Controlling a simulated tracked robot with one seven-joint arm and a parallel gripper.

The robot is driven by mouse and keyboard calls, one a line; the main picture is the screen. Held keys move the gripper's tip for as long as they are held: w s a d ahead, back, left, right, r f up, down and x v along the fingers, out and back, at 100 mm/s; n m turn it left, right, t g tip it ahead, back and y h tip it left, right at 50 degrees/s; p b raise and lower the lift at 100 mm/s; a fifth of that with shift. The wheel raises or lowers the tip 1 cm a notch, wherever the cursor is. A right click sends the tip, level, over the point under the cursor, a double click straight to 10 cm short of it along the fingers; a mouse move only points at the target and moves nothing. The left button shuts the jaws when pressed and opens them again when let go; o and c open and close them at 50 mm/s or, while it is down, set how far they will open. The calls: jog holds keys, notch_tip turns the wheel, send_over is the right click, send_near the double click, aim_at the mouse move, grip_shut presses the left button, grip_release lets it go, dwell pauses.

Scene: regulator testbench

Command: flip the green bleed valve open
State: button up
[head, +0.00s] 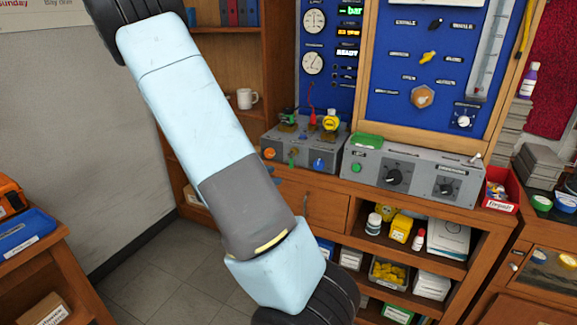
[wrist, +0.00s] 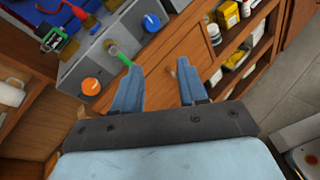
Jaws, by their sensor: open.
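The green bleed valve (head: 292,155) is a small green lever on the front of the grey regulator box (head: 335,150), between an orange knob (head: 269,153) and a blue knob (head: 319,164). In the wrist view the green valve (wrist: 121,55) slants toward the tip of my left finger. My gripper (wrist: 157,69) is open, with nothing between its two blue fingers. The left fingertip overlaps or nearly meets the lever's end in the picture; I cannot tell whether they touch. In the head view my arm hides most of the gripper.
A red hose fitting and a yellow gauge (head: 330,120) stand on top of the box. A grey control unit (head: 410,175) with black dials sits to its right. Wooden drawers (head: 315,207) and open shelves with bottles and boxes lie below. A white mug (head: 246,98) stands behind on a shelf.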

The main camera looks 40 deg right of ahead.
aim_at(290, 163)
jog(key=w+d+f+n+t+h, duration=0.2)
jog(key=w+f+n+t+h, duration=0.1)
jog(key=w+f+n+t, duration=0.3)
jog(key=shift+n+g, duration=0.6)
jog(key=shift+n, duration=0.1)
jog(key=d, duration=0.4)
jog(key=w+d, duration=0.1)
jog(key=d, duration=0.4)
jog(key=w+d+r, duration=0.1)
jog(key=d, duration=0.3)
jog(key=shift+w+d, duration=0.2)
